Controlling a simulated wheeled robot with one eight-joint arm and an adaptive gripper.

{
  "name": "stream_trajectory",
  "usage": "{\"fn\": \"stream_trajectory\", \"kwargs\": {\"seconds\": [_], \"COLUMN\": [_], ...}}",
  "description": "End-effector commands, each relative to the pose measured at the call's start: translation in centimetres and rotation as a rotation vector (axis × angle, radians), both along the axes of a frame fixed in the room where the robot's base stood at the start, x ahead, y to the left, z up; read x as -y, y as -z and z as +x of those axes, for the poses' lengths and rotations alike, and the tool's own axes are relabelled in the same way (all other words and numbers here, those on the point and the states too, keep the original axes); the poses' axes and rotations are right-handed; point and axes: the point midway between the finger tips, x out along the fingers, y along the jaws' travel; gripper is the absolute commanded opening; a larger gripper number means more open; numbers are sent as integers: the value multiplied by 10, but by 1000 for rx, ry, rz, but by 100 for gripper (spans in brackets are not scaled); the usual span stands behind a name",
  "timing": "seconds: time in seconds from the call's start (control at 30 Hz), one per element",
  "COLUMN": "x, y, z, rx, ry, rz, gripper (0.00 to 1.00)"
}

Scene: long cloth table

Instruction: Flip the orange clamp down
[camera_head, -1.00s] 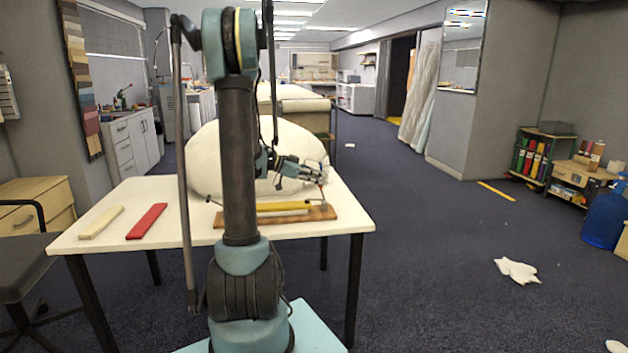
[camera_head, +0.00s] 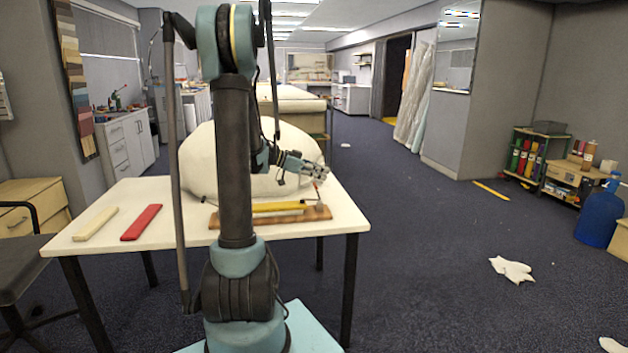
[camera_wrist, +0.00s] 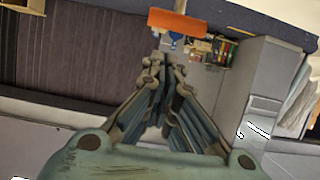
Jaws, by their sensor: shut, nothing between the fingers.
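My gripper (camera_head: 324,172) is shut and empty, held above the right end of a wooden board (camera_head: 226,220) on the white table. In the wrist view its fingertips (camera_wrist: 165,64) are together. The orange clamp (camera_wrist: 174,21) shows in the wrist view as a flat orange piece just beyond the fingertips, with a gap in the picture between them. In the head view the clamp (camera_head: 317,188) is a small, thin, reddish upright piece at the board's right end, just below my fingers. A yellow bar (camera_head: 275,207) lies along the board.
A red strip (camera_head: 141,223) and a cream strip (camera_head: 95,224) lie on the table's left part (camera_head: 185,187). A large pale rounded object (camera_head: 203,165) stands behind the board. A dark chair (camera_head: 22,255) is at the left.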

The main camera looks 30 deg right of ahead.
Motion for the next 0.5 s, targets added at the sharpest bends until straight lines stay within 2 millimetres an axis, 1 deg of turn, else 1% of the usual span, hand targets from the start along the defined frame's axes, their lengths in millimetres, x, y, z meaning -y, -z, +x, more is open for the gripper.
{"fn": "stream_trajectory", "kwargs": {"seconds": [0.03, 0.27, 0.5], "x": [1, -26, -60], "y": [-3, -12, -23], "z": [0, 12, 27], "rx": [-1, -2, -2], "ry": [0, -3, -5], "rz": [-1, -1, -2], "gripper": [0, 0, 0]}}
